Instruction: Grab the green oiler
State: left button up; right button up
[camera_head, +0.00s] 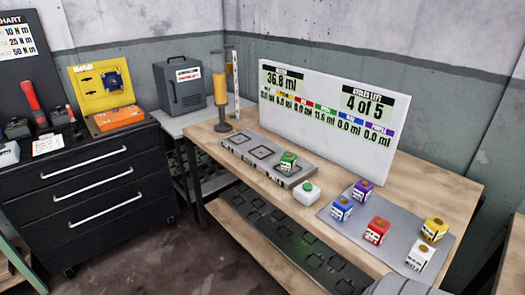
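The green oiler (288,161) is a small cube-like block with a green top and white label. It sits on the right part of the grey slotted tray (240,143) on the wooden workbench. The purple (362,190), blue (341,208), red (377,231), yellow (433,230) and white (420,256) oilers stand on a grey mat (393,213) to the right. Neither of my grippers is in view.
A white box with a green button (306,194) stands in front of the tray. A white display board (330,110) stands behind, reading "36.8 ml" and "4 of 5". A yellow cylinder on a stand (221,90) is at the bench's left end. A black drawer cabinet (90,190) stands left.

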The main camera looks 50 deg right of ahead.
aim_at(288, 160)
jog(key=z, duration=0.3)
jog(key=i, duration=0.95)
jog(key=z, duration=0.65)
